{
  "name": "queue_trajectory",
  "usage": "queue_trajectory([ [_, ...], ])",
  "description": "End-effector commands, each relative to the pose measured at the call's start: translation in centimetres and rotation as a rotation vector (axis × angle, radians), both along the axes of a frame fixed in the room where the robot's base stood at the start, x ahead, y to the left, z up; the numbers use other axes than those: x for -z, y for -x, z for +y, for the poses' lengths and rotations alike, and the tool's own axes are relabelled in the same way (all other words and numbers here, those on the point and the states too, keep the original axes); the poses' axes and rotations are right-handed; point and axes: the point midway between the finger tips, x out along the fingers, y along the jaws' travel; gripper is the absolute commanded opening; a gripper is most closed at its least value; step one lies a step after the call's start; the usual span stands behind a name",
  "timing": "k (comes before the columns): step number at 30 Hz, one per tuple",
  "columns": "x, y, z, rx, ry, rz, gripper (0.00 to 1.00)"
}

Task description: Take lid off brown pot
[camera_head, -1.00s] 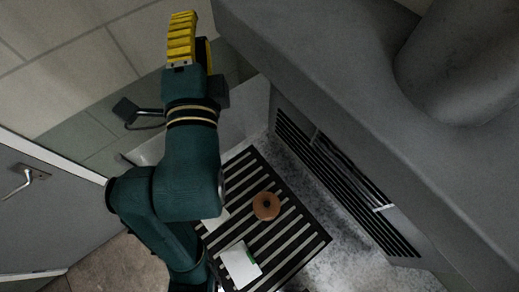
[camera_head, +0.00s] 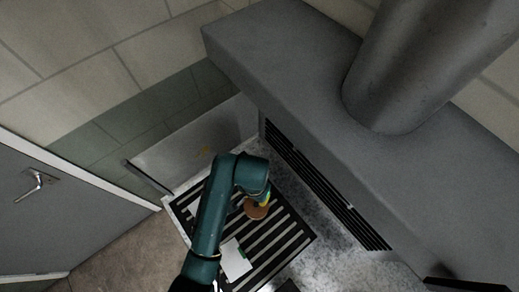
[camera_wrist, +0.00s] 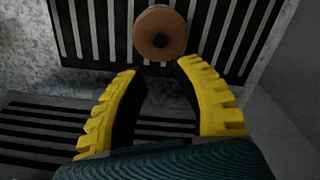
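The brown pot (camera_head: 254,210) stands on a black slatted rack and is partly hidden behind the end of my arm in the head view. In the wrist view the round brown pot (camera_wrist: 160,33) shows from above, with a dark knob (camera_wrist: 160,41) at its middle. I cannot make out the seam between lid and pot. My gripper (camera_wrist: 157,68) has yellow ridged fingers spread apart, with nothing between them. The pot lies just beyond the fingertips. In the head view my gripper is mostly hidden, with only a little yellow showing by the pot.
A large grey hood (camera_head: 290,75) with a thick pipe (camera_head: 405,70) overhangs at the upper right. A grey door (camera_head: 50,215) stands at the left.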

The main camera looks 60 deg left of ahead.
Motion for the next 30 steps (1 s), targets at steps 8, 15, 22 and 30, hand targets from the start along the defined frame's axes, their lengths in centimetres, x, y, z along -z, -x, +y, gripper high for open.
queue_trajectory([
  [8,6.5,0.0,0.0,0.002,0.0,0.001,0.32],
  [15,9.1,-0.1,0.0,0.003,-0.001,0.0,0.32],
  [22,12.8,-0.2,0.0,0.003,-0.002,-0.002,0.32],
  [30,13.0,-0.2,0.0,0.003,-0.004,-0.004,0.3],
])
